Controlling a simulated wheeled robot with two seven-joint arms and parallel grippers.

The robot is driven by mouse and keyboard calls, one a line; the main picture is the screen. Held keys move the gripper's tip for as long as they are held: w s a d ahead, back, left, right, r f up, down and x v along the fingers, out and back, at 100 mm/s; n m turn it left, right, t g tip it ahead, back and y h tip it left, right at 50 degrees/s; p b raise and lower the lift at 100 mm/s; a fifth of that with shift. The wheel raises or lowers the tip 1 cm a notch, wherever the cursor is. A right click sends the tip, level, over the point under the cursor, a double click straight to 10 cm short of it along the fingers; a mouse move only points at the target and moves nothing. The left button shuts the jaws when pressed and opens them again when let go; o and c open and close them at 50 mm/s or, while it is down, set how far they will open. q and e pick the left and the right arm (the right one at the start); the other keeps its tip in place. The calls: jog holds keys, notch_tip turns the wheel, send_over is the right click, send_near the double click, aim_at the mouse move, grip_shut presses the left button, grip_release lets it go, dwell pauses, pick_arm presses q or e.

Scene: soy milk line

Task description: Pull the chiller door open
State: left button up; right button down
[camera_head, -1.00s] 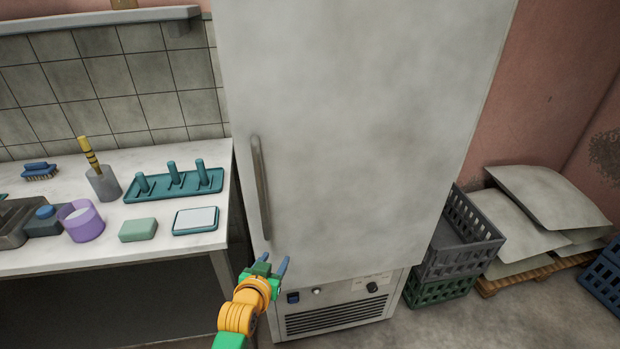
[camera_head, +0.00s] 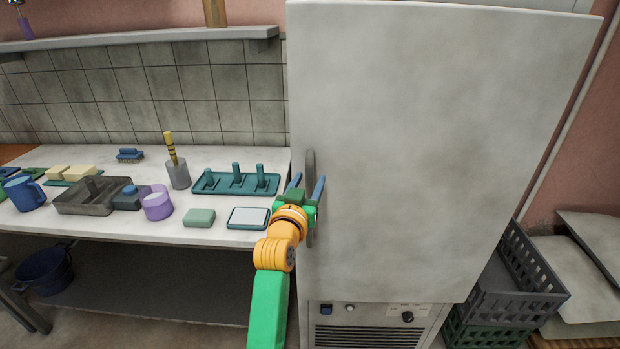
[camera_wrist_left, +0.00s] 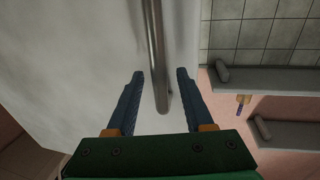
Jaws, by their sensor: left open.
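The chiller door (camera_head: 430,130) is a tall, pale grey panel and looks shut. Its vertical metal bar handle (camera_head: 310,165) is near the door's left edge. My left gripper (camera_head: 306,188) is open at the handle, with its blue fingers pointing up in the head view. In the left wrist view the handle (camera_wrist_left: 156,60) runs between the two open fingers (camera_wrist_left: 160,78), with a gap to each side. The handle's middle part is hidden behind the gripper in the head view. My right gripper is not in view.
A counter (camera_head: 110,222) left of the chiller holds a teal peg rack (camera_head: 225,188), a purple cup (camera_head: 157,206) and a white-topped teal tray (camera_head: 248,218). A control panel (camera_head: 375,313) is below the door.

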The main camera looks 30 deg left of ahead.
pick_arm(q)
jog(key=shift+w+a, duration=0.2)
jog(key=shift+w, duration=0.2)
jog(key=shift+d, duration=0.1)
grip_shut()
dwell(1.1)
